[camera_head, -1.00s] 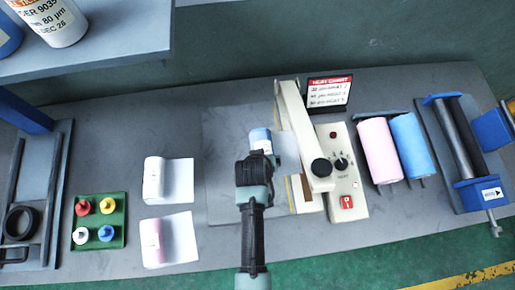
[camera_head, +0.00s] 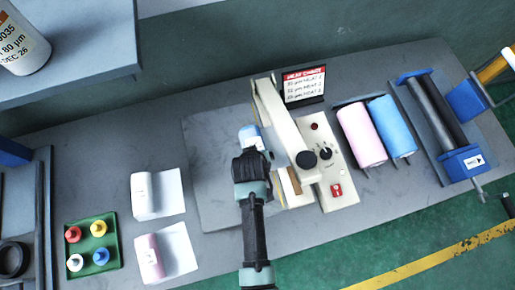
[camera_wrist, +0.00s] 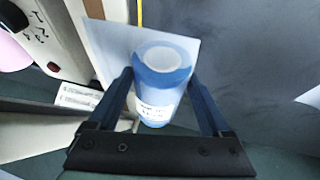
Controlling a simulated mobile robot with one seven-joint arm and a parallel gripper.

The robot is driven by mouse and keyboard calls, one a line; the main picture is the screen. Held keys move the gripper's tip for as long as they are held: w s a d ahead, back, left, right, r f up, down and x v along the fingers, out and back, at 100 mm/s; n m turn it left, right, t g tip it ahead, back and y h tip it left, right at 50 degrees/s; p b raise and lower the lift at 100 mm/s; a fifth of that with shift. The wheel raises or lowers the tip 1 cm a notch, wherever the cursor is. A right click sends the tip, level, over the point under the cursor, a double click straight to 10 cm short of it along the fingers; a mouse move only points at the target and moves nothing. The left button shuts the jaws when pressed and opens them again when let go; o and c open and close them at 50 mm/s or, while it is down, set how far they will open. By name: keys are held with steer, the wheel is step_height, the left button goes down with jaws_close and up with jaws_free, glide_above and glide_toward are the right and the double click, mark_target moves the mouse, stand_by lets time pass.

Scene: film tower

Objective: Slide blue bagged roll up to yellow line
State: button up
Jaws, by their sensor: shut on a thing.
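The blue bagged roll (camera_head: 250,136) is at the left side of the cream heat sealer (camera_head: 285,125). In the wrist view the blue roll (camera_wrist: 163,75) stands between my two fingers, its pale hollow end facing the camera and a white label on its side. A clear bag flap (camera_wrist: 108,48) spreads from it to the left. My gripper (camera_head: 252,158) is shut on the roll; the fingers (camera_wrist: 165,98) flank it. A short stretch of yellow line (camera_wrist: 140,12) shows at the top of the wrist view, beyond the flap. The gripper hides part of the roll in the head view.
Two bagged rolls on white sheets (camera_head: 157,193) lie to the left, beside a green tray (camera_head: 93,243) of coloured pegs. A heat chart (camera_head: 304,86) stands behind the sealer. Pink (camera_head: 361,134) and blue (camera_head: 391,127) large rolls and a roller stand (camera_head: 436,110) are right.

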steer(key=o, duration=1.5)
steer(key=shift+r, duration=0.1)
steer(key=b+v, duration=0.1)
steer(key=v, duration=1.2)
